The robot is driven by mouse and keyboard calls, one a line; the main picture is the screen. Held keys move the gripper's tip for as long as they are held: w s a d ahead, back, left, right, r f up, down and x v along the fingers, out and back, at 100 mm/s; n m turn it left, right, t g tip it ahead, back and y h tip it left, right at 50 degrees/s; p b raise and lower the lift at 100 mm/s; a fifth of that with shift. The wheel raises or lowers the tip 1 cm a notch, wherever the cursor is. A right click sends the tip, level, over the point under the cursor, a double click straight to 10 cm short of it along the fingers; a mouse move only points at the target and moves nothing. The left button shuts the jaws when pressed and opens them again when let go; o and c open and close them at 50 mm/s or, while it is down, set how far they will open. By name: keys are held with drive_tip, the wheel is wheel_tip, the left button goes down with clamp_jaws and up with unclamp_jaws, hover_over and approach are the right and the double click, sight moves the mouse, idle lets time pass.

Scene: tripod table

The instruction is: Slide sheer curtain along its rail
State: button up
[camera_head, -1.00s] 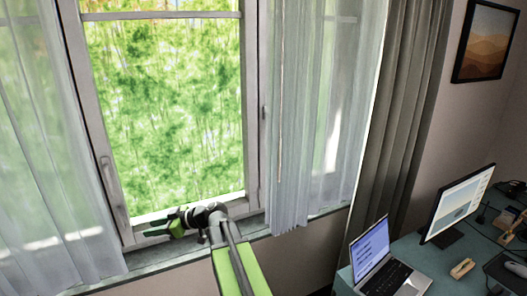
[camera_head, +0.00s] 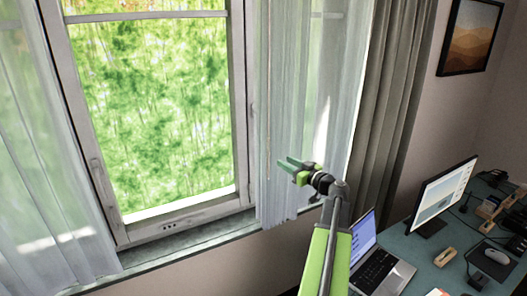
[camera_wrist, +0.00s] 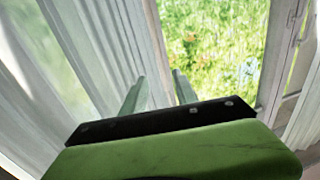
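Sheer curtain panels hang at both sides of the window. The right sheer panel (camera_head: 287,90) hangs in folds beside the window frame, and the left one (camera_head: 35,200) covers the left side. My gripper (camera_head: 283,162) is in front of the lower part of the right panel, pointing left. In the wrist view its two fingers (camera_wrist: 158,92) are apart, with the edge of a sheer panel (camera_wrist: 95,45) behind and beside them. I cannot tell whether the fingers touch the cloth. The rail is out of view.
The window (camera_head: 160,110) shows greenery outside, with a sill (camera_head: 190,240) below. A grey heavy curtain (camera_head: 395,100) hangs at the right. A desk (camera_head: 425,255) with a laptop (camera_head: 375,260) and monitor (camera_head: 445,200) stands at the lower right, near my arm.

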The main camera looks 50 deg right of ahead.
drive_tip(key=w+d, duration=0.1)
drive_tip(key=w, duration=1.3)
drive_tip(key=shift+w+d, duration=0.25)
drive_tip(key=shift+d, duration=0.15)
drive_tip(key=shift+c, duration=0.2)
clamp_jaws()
